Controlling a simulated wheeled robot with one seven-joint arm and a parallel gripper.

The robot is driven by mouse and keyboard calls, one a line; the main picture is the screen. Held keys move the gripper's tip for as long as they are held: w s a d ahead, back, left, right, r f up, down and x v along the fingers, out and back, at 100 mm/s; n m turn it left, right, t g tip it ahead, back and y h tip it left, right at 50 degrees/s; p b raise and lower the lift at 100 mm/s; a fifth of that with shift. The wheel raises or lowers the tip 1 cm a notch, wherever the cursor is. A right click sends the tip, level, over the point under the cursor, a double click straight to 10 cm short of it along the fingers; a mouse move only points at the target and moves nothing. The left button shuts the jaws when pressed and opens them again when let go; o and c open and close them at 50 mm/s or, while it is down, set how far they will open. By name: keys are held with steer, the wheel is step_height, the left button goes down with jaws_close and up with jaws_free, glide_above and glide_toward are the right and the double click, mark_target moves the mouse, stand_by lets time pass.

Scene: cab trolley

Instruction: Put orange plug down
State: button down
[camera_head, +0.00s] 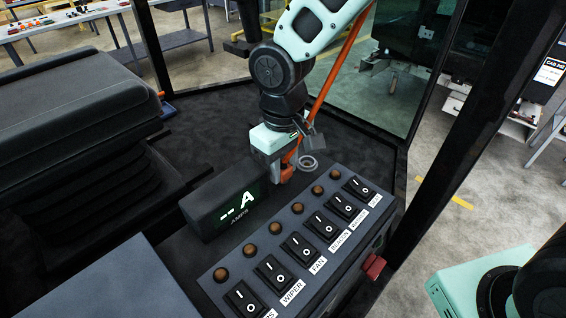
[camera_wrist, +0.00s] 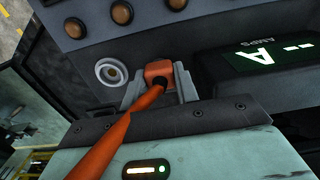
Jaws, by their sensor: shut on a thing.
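The orange plug (camera_head: 288,173) is held between the two grey fingers of my gripper (camera_head: 280,170), just behind the switch panel and beside the ammeter. In the wrist view the plug (camera_wrist: 159,70) shows between the fingertips of my gripper (camera_wrist: 159,84), which are shut on its sides. An orange cable (camera_wrist: 97,153) runs from the plug over my gripper; in the head view the cable (camera_head: 335,75) rises along my arm. The plug's far end is hidden, so I cannot tell whether it touches the panel.
A round grey socket ring (camera_head: 308,163) is beside the plug; it is empty in the wrist view (camera_wrist: 111,72). The ammeter (camera_head: 222,203) reads "-- A". The switch panel (camera_head: 228,258) has several rockers and brown lamps. A red block (camera_head: 373,266) is on its side. A seat (camera_head: 75,130) stands left.

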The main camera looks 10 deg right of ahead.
mark_target(283, 167)
steer(key=shift+f, duration=0.15)
steer(key=c, duration=1.1)
jaws_free()
steer(key=shift+o, duration=0.2)
step_height(283, 167, up, 12)
steer(key=b, duration=0.2)
steer(key=shift+n+y, duration=0.3)
steer(key=shift+n, duration=0.2)
steer(key=s+d+f, duration=0.1)
steer(key=s+f, duration=0.1)
steer(key=s, duration=0.4)
steer(key=s+d+f, duration=0.2)
steer(key=s, duration=0.4)
steer(key=s+d+f, duration=0.2)
steer(key=s+f, duration=0.1)
steer(key=s, duration=0.3)
steer(key=shift+d, duration=0.1)
